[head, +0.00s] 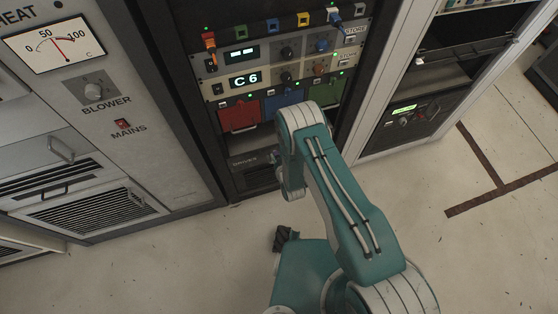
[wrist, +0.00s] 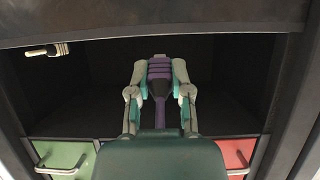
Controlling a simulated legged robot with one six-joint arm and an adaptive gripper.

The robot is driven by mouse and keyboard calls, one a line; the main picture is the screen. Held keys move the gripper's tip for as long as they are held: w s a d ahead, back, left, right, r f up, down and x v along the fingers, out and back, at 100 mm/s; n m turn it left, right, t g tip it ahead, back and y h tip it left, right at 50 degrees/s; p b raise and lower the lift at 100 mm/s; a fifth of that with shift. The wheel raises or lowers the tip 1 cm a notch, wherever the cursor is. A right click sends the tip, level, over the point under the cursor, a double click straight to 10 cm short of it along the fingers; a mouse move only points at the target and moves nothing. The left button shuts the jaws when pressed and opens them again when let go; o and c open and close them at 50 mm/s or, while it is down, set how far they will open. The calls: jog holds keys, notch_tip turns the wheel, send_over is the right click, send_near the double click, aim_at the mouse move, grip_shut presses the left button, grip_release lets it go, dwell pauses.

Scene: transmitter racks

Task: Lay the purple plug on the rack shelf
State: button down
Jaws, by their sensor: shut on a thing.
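In the wrist view my gripper (wrist: 159,70) is shut on the purple plug (wrist: 159,62), with one finger on each side of it. The plug lies in line with the fingers, its dark tapered part and purple tail running back toward the wrist. Gripper and plug are in front of or inside the dark rack shelf opening (wrist: 235,82); I cannot tell whether the plug touches the shelf. In the head view my arm hides the fingers and the plug, and the shelf opening (head: 262,139) shows just left of the arm, under the coloured modules.
A small pale plug-like piece (wrist: 47,49) is at the upper left in the wrist view. A green module (wrist: 67,158) and a red module (wrist: 233,154) with handles border the opening. The driver unit (head: 252,163) sits below the shelf. An orange plug (head: 210,44) is in the upper panel.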

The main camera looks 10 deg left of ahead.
aim_at(272, 143)
jog(key=shift+w+a+f, duration=0.1)
jog(key=shift+w+a, duration=0.45)
jog(key=shift+w, duration=0.4)
jog(key=shift+w+a+f, duration=0.1)
jog(key=shift+w+a, duration=0.5)
jog(key=shift+w, duration=0.35)
jog(key=shift+w+a, duration=0.55)
jog(key=shift+w, duration=0.4)
jog(key=shift+w+a+f, duration=0.2)
jog(key=shift+w+a, duration=0.45)
jog(key=shift+w, duration=0.35)
jog(key=shift+w+a+f, duration=0.2)
jog(key=shift+w+a, duration=0.4)
jog(key=shift+w, duration=0.35)
jog(key=shift+c, duration=2.3)
grip_release()
jog(key=v, duration=1.2)
